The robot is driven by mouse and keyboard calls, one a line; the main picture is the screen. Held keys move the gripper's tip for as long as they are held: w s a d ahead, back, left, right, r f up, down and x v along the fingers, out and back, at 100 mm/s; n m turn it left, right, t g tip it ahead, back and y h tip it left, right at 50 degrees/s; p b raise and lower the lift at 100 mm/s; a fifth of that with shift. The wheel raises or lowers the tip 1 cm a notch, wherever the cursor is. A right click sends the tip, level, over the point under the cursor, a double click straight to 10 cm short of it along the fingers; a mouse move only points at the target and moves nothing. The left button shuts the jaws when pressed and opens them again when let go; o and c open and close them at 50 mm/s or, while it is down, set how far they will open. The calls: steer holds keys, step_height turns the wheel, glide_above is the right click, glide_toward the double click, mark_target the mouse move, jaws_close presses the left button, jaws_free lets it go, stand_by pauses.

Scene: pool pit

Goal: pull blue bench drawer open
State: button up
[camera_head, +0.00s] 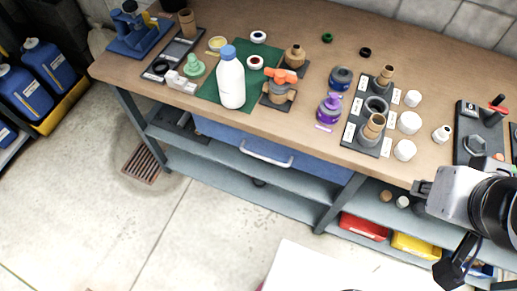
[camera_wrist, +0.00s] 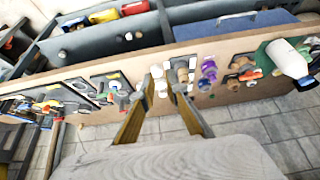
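The blue bench drawer (camera_head: 228,137) sits under the bench top, left of the middle upright in the head view. Its pale bar handle (camera_head: 267,155) runs along the front. The drawer looks shut, its front roughly in line with the bench. The wrist view shows the drawer (camera_wrist: 262,24) and its handle (camera_wrist: 237,17) at the top right, appearing upside down. My gripper (camera_wrist: 160,82) is open and empty, its two fingers apart. It is away from the handle. In the head view my wrist is at the right edge, well right of the drawer; the fingertips are unclear there.
The wooden bench top (camera_head: 225,20) holds a white bottle (camera_head: 231,82), a purple bottle (camera_head: 329,108) and several fittings near its front edge. Red (camera_head: 363,226) and yellow (camera_head: 415,246) bins sit on the lower right shelf. Floor before the drawer is clear; a white surface (camera_head: 310,268) stands at bottom centre.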

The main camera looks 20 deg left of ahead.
steer(key=s+a+f+n+g+y, duration=0.1)
steer(key=s+a+f+n+g, duration=0.2)
steer(key=a+f, duration=0.95)
steer(key=s+a+f+n+g, duration=0.2)
steer(key=a+f+n+g, duration=0.25)
steer(key=a+f, duration=0.85)
steer(key=s+a+f+n+t, duration=0.2)
steer(key=a+f, duration=0.4)
steer(key=f, duration=0.3)
steer(key=s+a+f+n+t, duration=0.25)
steer(key=a+f, duration=0.35)
steer(key=f, duration=0.3)
steer(key=w+d+f+n+t, duration=0.3)
steer(key=w+t, duration=0.3)
steer(key=w, duration=0.2)
steer(key=w+r+n+t, duration=0.1)
steer(key=w+r+t, duration=0.2)
steer(key=r, duration=0.3)
steer(key=w+d+r+n+t+h, duration=0.1)
steer(key=w+r+t, duration=0.3)
steer(key=r, duration=0.2)
steer(key=shift+n, duration=0.4)
